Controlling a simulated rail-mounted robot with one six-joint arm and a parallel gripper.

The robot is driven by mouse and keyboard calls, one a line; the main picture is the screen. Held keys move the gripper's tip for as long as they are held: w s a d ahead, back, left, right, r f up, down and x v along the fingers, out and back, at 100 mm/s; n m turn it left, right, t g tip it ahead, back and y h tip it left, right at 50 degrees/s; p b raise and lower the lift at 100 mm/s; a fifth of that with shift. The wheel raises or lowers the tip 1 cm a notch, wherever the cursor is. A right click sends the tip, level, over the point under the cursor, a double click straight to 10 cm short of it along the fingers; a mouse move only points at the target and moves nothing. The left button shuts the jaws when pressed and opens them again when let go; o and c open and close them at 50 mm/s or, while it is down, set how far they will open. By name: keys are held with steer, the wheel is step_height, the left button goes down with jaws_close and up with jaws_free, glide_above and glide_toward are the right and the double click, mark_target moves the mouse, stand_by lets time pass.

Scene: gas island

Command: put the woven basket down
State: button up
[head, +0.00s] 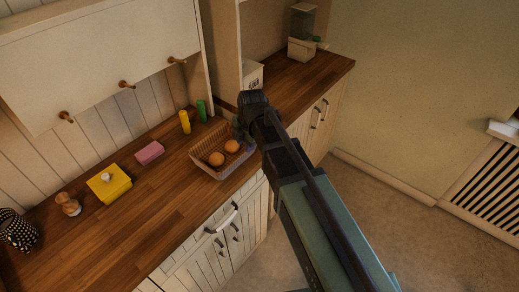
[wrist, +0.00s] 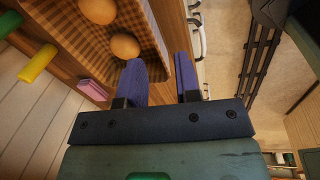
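The woven basket (head: 207,171) is at the right part of the wooden counter, near its front edge, with two round orange items (head: 232,146) inside. It looks level, but I cannot tell whether its base touches the wood. My gripper (head: 245,138) is at the basket's right end. In the wrist view, the basket (wrist: 72,43) fills the upper left. My gripper's two purple fingers (wrist: 161,80) stand apart there, one over the inside and one outside the basket's side wall. Whether they press on the wall is unclear.
The wooden counter (head: 170,215) holds a pink block (head: 150,153), a yellow box (head: 109,184), and a yellow (head: 185,122) and a green cylinder (head: 202,111) behind the basket. A patterned pot (head: 17,231) stands far left. Counter in front of the yellow box is clear.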

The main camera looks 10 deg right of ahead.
steer(key=s+d+m, duration=0.6)
steer(key=s+m, duration=0.1)
steer(key=m, duration=0.5)
steer(key=s+d+m+g+h, duration=0.1)
steer(key=s+d+m, duration=0.5)
steer(key=m, duration=0.6)
steer(key=shift+s+d+f+m, duration=0.15)
steer(key=shift+s+d+m, duration=0.2)
steer(key=shift+s, duration=0.75)
steer(key=shift+a, duration=0.1)
